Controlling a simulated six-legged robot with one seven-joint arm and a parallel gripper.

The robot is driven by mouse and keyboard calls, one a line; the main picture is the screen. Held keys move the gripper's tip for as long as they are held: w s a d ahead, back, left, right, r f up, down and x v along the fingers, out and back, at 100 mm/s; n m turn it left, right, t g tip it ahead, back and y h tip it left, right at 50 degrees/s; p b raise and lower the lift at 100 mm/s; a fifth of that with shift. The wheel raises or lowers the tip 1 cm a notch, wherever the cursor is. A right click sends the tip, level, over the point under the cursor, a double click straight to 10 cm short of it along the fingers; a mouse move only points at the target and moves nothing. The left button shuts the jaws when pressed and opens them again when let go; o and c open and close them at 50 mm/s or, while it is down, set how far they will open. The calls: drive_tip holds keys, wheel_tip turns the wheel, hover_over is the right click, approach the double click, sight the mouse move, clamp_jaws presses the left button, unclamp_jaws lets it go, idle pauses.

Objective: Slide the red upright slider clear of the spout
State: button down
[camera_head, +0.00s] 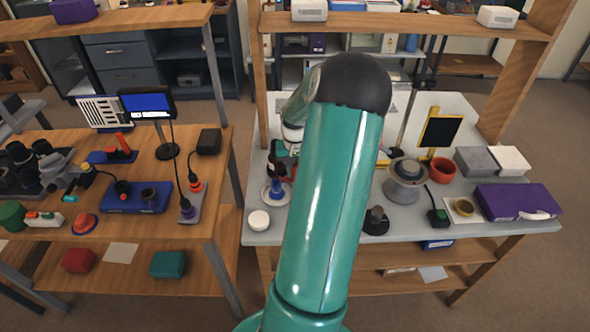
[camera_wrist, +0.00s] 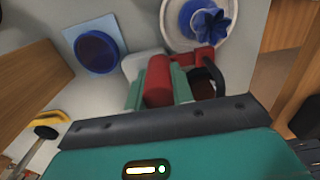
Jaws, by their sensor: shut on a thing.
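My gripper (camera_wrist: 158,90) shows at the middle of the wrist view, its green fingers shut on the red upright slider (camera_wrist: 158,80), a rounded red piece. A further red part (camera_wrist: 190,60) and a black curved piece (camera_wrist: 213,75) lie just right of the fingers. A pale grey block (camera_wrist: 140,62) stands behind the fingers; I cannot tell whether it is the spout. In the head view my arm covers most of this spot, and only a little red shows beside it.
A blue fluted knob (camera_wrist: 208,22) on a white disc stands close beyond the gripper. A blue round cup (camera_wrist: 97,50) on a pale square lies to the left. A yellow handle (camera_wrist: 52,117) is lower left. A grey spool (camera_head: 405,182) stands right of my arm.

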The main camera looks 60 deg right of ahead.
drive_tip(key=s, duration=0.1)
drive_tip(key=s+d, duration=0.1)
drive_tip(key=s, duration=0.1)
drive_tip(key=shift+d, duration=0.25)
drive_tip(key=shift+w, duration=0.1)
drive_tip(key=c, duration=1.2)
unclamp_jaws()
drive_tip(key=shift+r, duration=0.15)
wheel_tip(320, 180, up, 14)
drive_tip(key=shift+f, duration=0.2)
drive_tip(key=shift+a, duration=0.1)
